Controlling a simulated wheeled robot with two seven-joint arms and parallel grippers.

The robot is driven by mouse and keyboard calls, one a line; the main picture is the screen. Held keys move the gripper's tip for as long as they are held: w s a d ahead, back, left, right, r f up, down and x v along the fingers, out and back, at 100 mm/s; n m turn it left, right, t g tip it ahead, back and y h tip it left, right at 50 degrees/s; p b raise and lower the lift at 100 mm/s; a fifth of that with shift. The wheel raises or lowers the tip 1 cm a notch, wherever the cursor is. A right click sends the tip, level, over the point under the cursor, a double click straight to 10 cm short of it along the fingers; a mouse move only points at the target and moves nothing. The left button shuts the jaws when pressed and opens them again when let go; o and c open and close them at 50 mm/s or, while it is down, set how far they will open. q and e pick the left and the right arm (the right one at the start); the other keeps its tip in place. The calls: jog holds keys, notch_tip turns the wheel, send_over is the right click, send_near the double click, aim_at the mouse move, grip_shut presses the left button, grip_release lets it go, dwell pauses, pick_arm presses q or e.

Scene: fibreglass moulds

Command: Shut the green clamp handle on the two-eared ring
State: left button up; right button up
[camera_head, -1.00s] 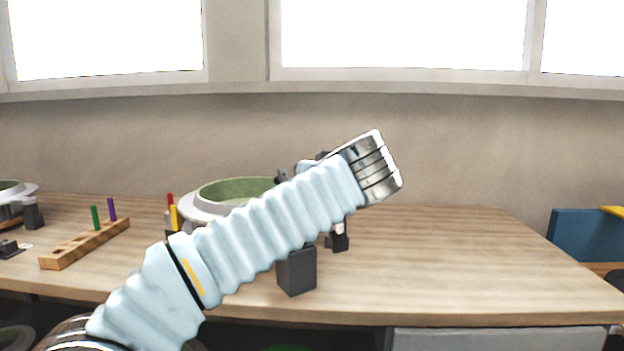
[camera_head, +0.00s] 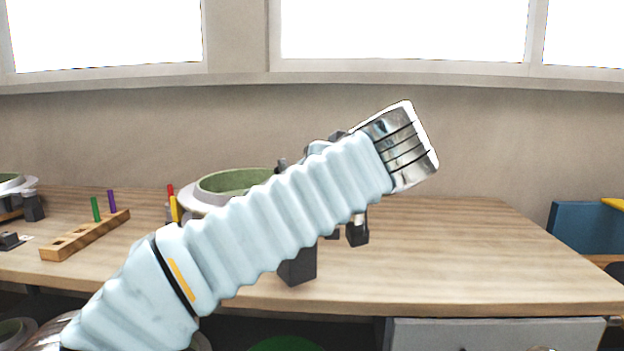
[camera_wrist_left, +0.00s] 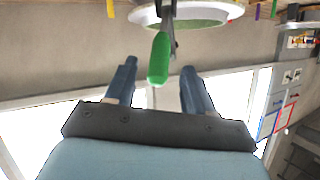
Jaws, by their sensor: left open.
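The ring mould (camera_head: 215,190), with a pale flange and a green inside, stands on the table left of centre, partly hidden by my left arm. In the left wrist view its flange (camera_wrist_left: 205,12) is at the top, upside down. The green clamp handle (camera_wrist_left: 160,58) sticks out from the ring towards the camera. My left gripper (camera_wrist_left: 158,68) is open, with one dark finger on each side of the handle in the picture. A gap shows on both sides; I cannot tell how deep the handle lies between them. In the head view my arm hides the handle and fingertips. My right gripper is not in view.
A wooden block (camera_head: 85,237) with coloured pegs lies to the left. A second mould (camera_head: 14,183) stands at the far left edge. A dark block (camera_head: 298,267) is at the table's front. The table's right half (camera_head: 460,250) is clear; a blue bin (camera_head: 580,235) stands beyond it.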

pick_arm(q)
jog(key=v, duration=0.8)
jog(key=shift+c, duration=0.5)
